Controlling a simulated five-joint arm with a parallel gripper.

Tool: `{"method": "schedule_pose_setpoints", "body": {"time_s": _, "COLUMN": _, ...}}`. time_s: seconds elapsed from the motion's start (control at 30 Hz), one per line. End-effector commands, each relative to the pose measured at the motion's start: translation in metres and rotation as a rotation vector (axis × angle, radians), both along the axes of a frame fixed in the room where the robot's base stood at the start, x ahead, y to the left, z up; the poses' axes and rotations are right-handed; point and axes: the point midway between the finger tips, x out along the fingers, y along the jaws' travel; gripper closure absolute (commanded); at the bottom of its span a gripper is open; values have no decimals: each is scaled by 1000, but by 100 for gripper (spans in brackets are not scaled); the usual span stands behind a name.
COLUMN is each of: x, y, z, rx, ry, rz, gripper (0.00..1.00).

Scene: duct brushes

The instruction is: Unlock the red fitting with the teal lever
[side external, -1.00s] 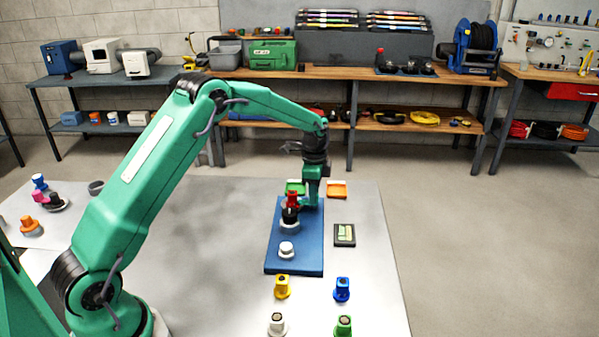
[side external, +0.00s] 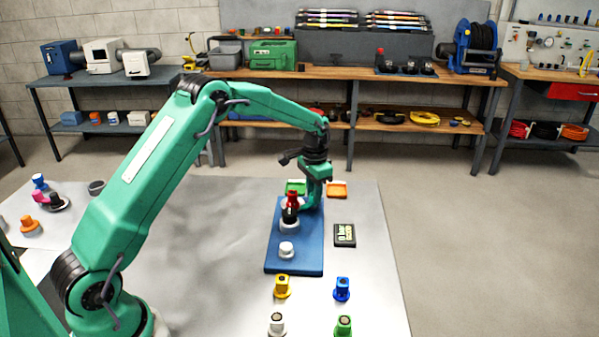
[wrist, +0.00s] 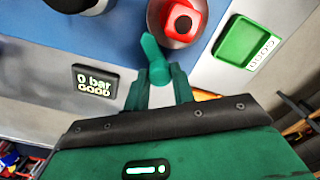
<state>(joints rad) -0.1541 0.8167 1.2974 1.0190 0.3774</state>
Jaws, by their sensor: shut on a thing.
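The red fitting (side external: 292,196) stands upright on the blue board (side external: 275,256), on a dark and pale base. From above it shows in the wrist view (wrist: 182,22) as a red square top with a dark hole. The teal lever (wrist: 152,52) lies close beside the fitting's round base; its far end points up and slightly left. My gripper (wrist: 160,82) is shut on the lever, just below the fitting in the wrist view. In the side view my gripper (side external: 314,203) is low over the board, right of the red fitting. The lever cannot be made out there.
A display (wrist: 95,82) reads "0 bar GOOD"; it lies right of the board (side external: 344,235). A white fitting (side external: 286,250) is on the board's front. Yellow (side external: 282,287) and blue (side external: 342,288) fittings stand in front.

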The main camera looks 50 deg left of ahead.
Motion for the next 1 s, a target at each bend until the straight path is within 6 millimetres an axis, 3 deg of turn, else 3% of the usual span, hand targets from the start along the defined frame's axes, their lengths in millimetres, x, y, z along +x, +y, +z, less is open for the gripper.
{"method": "schedule_pose_setpoints", "body": {"time_s": 0.6, "x": 0, "y": -3, "z": 1, "rx": -2, "ry": 14, "rz": 570, "gripper": 98}}
{"method": "schedule_pose_setpoints", "body": {"time_s": 1.0, "x": 0, "y": -3, "z": 1, "rx": -2, "ry": 20, "rz": 786, "gripper": 98}}
